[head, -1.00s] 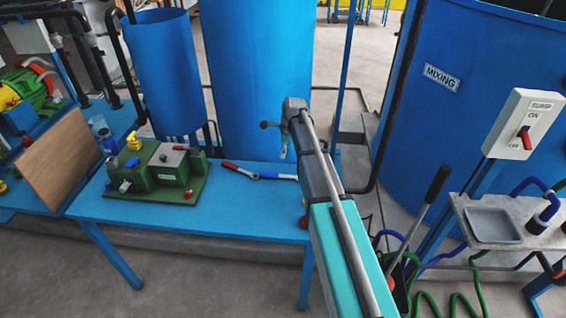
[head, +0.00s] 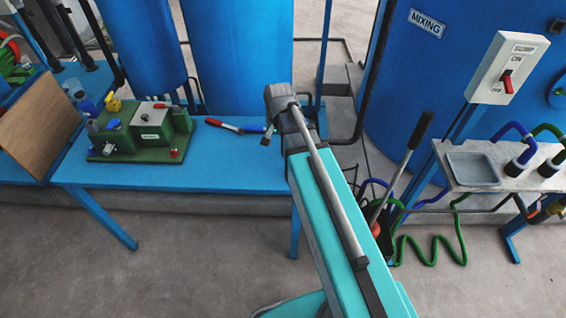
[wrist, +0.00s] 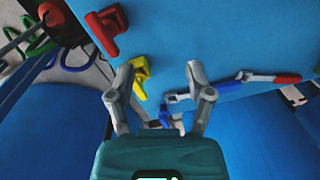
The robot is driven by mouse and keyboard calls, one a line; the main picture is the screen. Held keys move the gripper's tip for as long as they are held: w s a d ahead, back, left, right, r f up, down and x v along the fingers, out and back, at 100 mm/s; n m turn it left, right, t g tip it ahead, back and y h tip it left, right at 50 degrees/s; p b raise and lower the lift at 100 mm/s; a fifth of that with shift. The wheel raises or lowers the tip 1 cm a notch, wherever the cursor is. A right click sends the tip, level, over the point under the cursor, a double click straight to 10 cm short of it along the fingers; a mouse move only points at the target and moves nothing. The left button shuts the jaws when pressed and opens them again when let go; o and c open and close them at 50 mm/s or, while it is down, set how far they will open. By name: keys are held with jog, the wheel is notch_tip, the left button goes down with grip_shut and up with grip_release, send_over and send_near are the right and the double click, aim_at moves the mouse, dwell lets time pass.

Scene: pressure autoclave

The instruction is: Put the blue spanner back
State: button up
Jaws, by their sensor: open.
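The blue spanner (head: 250,129) lies flat on the blue table (head: 225,172), with its blue handle beside a red-handled tool. In the wrist view the blue spanner (wrist: 208,86) has a blue handle and a grey end, partly behind my right finger. My gripper (wrist: 157,75) is open, its two grey fingers apart and nothing held between them. It is over the table, near the grey end of the spanner. In the head view my arm hides most of the gripper.
A red-handled tool (head: 221,124) lies left of the blue spanner. A red object (wrist: 105,30) and a yellow object (wrist: 140,78) are near my left finger in the wrist view. A green machine (head: 145,130) stands on the table's left. Blue tanks (head: 240,60) stand behind.

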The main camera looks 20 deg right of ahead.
jog(key=s+n, duration=0.6)
jog(key=s, duration=0.3)
jog(key=shift+a+n+h, duration=0.15)
jog(key=shift+n+h, duration=0.15)
jog(key=shift+n, duration=0.1)
notch_tip(320, 180, up, 6)
jog(key=p, duration=0.6)
dwell(1.0)
